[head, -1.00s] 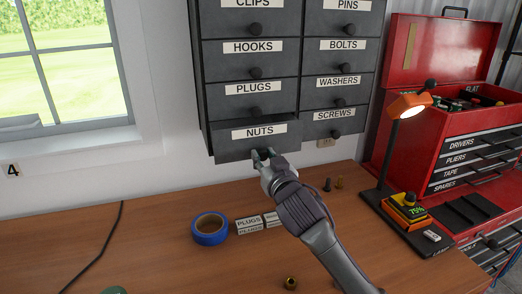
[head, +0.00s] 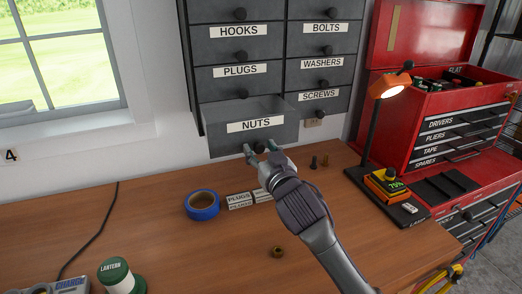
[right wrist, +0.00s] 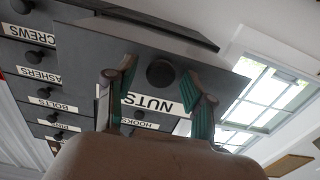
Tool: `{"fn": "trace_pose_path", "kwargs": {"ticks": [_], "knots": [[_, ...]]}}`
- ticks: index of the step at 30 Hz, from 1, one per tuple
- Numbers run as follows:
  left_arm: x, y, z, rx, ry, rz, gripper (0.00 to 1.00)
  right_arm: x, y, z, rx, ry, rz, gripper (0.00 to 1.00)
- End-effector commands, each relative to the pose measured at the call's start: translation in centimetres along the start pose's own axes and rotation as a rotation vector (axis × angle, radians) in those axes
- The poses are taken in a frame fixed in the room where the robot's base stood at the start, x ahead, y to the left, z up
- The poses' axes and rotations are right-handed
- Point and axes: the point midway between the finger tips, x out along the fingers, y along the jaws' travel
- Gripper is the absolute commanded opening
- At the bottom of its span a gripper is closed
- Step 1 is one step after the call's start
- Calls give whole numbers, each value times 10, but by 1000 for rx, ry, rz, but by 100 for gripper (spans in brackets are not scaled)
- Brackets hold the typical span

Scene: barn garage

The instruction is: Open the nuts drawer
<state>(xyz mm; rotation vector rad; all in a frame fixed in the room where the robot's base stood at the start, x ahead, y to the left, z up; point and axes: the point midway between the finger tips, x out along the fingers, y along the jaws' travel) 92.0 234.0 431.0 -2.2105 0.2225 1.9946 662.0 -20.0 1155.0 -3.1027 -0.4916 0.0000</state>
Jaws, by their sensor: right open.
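The nuts drawer (head: 225,137) is the bottom left drawer of the grey cabinet in the head view. It stands pulled out past the drawers above it, and its open top shows. Its white label reads NUTS. My right gripper (head: 262,148) is at its dark round knob (head: 248,149). In the right wrist view the knob (right wrist: 160,73) shows between the two green-padded fingers (right wrist: 158,92), which are spread apart with gaps beside it. The drawer's contents are not visible. My left gripper is not in view.
The wooden workbench (head: 150,225) lies below, with blue tape (head: 202,204), plugs boxes (head: 240,200), a loose nut (head: 277,252) and a green lantern (head: 117,275). A lamp (head: 388,86) and red tool chest (head: 440,110) stand at the right.

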Motion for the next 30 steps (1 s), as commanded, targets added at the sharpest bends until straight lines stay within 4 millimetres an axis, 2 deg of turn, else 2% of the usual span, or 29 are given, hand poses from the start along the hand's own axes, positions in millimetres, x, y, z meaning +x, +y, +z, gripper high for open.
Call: {"fn": "trace_pose_path", "kwargs": {"ticks": [3,8,21,25,30], "knots": [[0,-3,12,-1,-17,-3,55,-1,0,0,0,0,0,53],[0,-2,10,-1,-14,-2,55,-15,0,1,0,0,0,53],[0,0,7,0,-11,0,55,-102,0,1,1,-1,0,53],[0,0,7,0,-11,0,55,-115,0,1,0,-1,0,53],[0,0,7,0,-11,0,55,-120,0,0,-1,-1,1,53]]}}
